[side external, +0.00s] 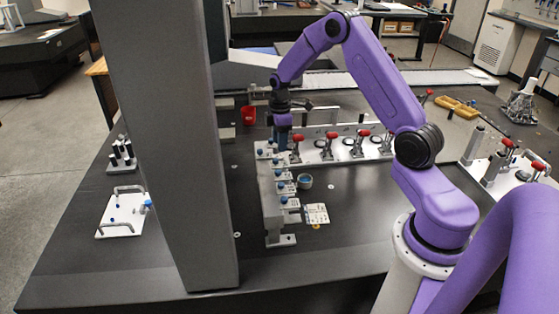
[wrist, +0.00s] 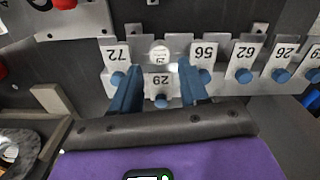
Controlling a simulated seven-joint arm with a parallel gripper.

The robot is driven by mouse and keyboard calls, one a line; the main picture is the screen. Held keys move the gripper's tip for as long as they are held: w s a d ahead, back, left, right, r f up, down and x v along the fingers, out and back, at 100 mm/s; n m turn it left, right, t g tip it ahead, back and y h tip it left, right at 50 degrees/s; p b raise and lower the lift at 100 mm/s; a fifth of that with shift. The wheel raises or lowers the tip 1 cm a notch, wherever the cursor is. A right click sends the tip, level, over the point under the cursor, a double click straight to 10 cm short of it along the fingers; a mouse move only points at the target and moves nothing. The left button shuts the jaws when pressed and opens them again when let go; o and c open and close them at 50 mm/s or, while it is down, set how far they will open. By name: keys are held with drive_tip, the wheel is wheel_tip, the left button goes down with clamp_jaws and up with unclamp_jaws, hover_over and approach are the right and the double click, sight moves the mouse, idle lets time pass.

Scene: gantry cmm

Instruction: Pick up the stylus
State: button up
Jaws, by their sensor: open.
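A grey rack (side external: 270,205) stands on the dark table, with several numbered white tags and blue knobs along it; these look like the stylus holders. In the wrist view the rack (wrist: 226,44) runs across the top, with tags reading upside down. My gripper (side external: 283,143) is over the rack's far end, pointing down. In the wrist view my gripper (wrist: 160,68) is open, its two blue fingers on either side of a pale round-topped piece (wrist: 160,54), possibly the stylus. A tag with a blue knob (wrist: 162,103) also shows between the fingers. I cannot tell whether the fingers touch anything.
A white plate with red-handled clamps (side external: 350,148) lies behind the rack. A red cup (side external: 248,114) stands at the far left of it. A small round container (side external: 305,181) and a printed card (side external: 316,213) lie right of the rack. A thick grey column (side external: 170,150) stands left.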

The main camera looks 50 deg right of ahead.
sight(280, 156)
drive_tip(key=shift+a+f, duration=0.1)
drive_tip(key=shift+f, duration=2.9)
drive_tip(key=c, duration=0.8)
